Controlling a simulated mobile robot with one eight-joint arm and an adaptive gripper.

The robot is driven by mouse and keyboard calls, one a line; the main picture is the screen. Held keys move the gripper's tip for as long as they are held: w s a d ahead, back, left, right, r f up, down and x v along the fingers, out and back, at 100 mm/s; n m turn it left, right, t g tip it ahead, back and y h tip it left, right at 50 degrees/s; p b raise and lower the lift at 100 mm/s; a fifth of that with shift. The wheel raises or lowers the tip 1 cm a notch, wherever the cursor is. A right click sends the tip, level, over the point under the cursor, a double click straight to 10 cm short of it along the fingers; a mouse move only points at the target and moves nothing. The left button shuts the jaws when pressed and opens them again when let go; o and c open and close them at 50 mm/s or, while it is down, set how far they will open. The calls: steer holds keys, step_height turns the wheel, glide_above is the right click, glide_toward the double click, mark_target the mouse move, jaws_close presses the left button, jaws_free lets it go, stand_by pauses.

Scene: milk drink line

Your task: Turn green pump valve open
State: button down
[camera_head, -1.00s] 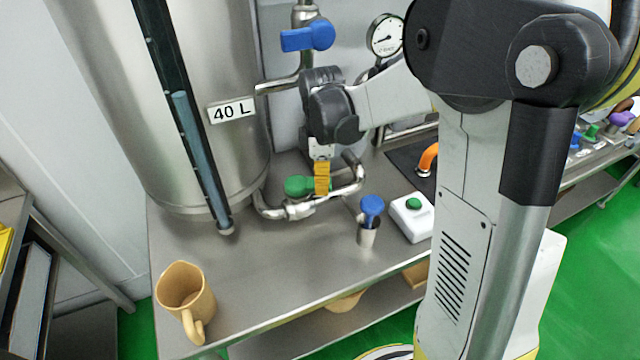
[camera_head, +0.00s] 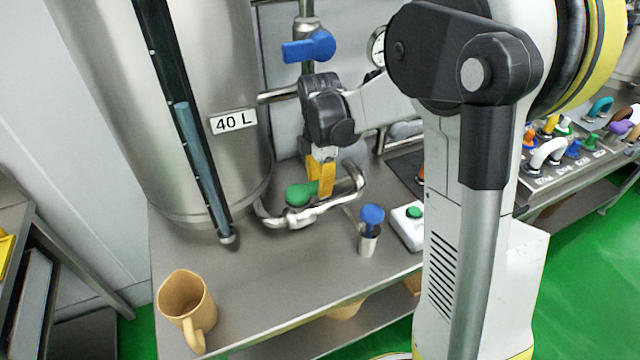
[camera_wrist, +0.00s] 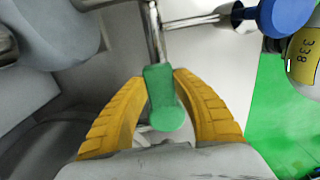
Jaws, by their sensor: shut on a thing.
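The green valve handle (camera_head: 300,194) sits on the steel pipe (camera_head: 357,187) low on the steel table, in front of the tank. My gripper (camera_head: 322,178) comes down on it from above, its yellow fingers at the handle's right end. In the wrist view, the green handle (camera_wrist: 160,95) stands between the two yellow fingers (camera_wrist: 160,105), which are shut on it from both sides. In the head view, part of the handle is hidden behind the fingers.
A blue valve handle (camera_head: 310,47) is on the upper pipe. A small blue-topped valve (camera_head: 372,216) and a white box with a green button (camera_head: 408,222) stand to the right. A tan mug (camera_head: 187,308) is at the front left. The table's front middle is clear.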

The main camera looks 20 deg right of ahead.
steer(key=c, duration=1)
jaws_free()
step_height(320, 180, up, 12)
